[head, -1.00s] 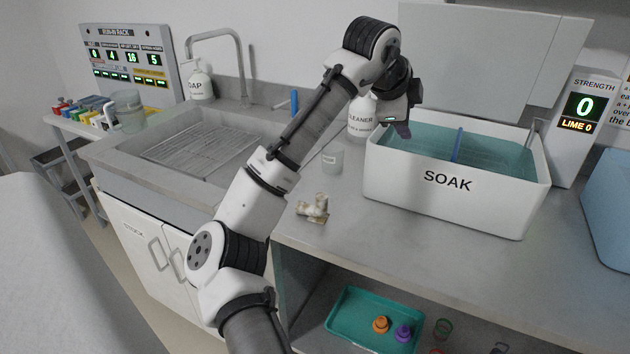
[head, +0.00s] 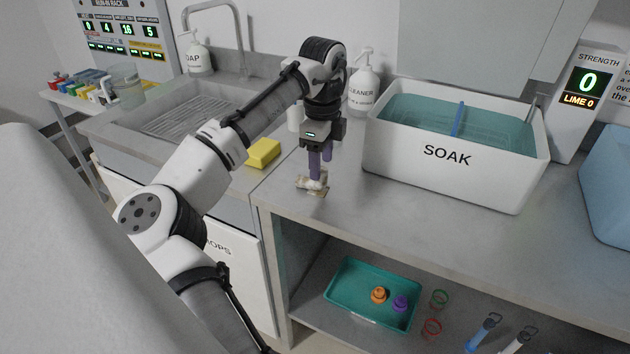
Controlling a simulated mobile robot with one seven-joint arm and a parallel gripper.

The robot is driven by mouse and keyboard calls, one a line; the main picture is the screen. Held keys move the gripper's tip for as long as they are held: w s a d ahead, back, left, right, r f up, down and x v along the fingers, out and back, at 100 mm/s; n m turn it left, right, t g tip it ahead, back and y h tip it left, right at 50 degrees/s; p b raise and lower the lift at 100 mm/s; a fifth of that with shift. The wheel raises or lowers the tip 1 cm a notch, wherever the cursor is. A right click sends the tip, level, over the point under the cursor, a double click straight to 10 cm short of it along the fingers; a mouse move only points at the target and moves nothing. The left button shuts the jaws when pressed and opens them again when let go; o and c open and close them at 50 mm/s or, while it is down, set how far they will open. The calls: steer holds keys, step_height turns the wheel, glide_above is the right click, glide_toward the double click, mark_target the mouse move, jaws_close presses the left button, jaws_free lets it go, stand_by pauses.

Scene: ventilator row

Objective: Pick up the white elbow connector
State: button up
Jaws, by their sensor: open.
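The white elbow connector (head: 312,185) lies on a small tan patch on the grey counter, left of the soak tub, in the head view. It looks off-white with brownish stains. My gripper (head: 320,172) points down directly over it, with its purple fingers reaching to the connector's top. The fingers are open, and part of the connector is hidden behind them. I cannot tell whether the fingers touch it.
The white SOAK tub (head: 452,157) stands to the right. A yellow sponge (head: 263,153) lies to the left by the sink (head: 180,122). A cleaner bottle (head: 363,88) stands behind. A teal tray (head: 345,290) sits on the shelf below. The counter front is clear.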

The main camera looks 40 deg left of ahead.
step_height(320, 180, down, 5)
steer(key=shift+s+f+p, duration=0.1)
steer(key=shift+s+p, duration=0.05)
steer(key=shift+p, duration=0.3)
steer(key=shift+c, duration=0.2)
steer(key=c, duration=1)
